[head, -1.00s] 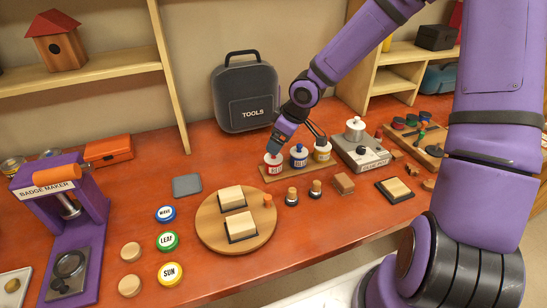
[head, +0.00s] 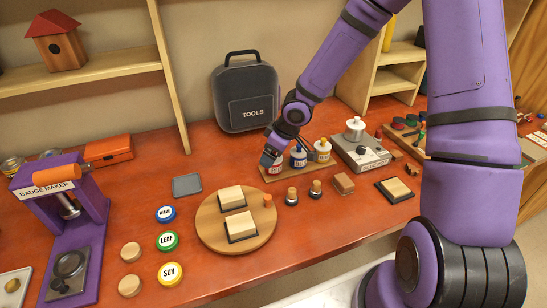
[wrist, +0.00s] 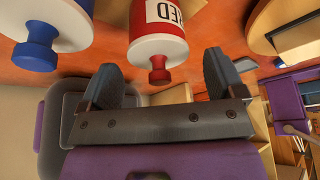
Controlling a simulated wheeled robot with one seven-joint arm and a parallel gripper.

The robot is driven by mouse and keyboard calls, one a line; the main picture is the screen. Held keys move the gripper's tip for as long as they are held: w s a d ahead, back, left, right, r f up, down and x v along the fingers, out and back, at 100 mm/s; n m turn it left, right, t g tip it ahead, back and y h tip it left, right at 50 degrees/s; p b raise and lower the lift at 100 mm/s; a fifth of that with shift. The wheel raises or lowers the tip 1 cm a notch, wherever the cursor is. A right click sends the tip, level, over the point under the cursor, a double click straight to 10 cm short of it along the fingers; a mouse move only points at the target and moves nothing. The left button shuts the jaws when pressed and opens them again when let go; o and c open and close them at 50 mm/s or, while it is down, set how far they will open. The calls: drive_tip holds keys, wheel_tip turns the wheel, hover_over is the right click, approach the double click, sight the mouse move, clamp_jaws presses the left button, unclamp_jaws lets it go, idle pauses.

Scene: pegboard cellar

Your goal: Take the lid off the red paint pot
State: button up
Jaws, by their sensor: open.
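The red paint pot (head: 275,170) stands at the left end of a small wooden rack, partly hidden by my gripper in the head view. In the wrist view the red pot (wrist: 160,18) appears upside down, with a "RED" label, a white top and a red knob (wrist: 159,70) on its lid. My gripper (wrist: 162,78) is open, with one dark finger on each side of the knob and a gap to both. In the head view my gripper (head: 271,156) is at the pot's top. Whether a finger touches the lid cannot be told.
The blue pot (head: 298,157) stands close beside the red one, with the yellow pot (head: 322,150) beyond. A dark tool case (head: 246,92) stands behind. A grey device (head: 360,152) is to the right. A round wooden board (head: 207,226) with blocks lies in front.

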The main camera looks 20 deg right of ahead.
drive_tip(key=c, duration=1)
drive_tip(key=shift+r, duration=0.2)
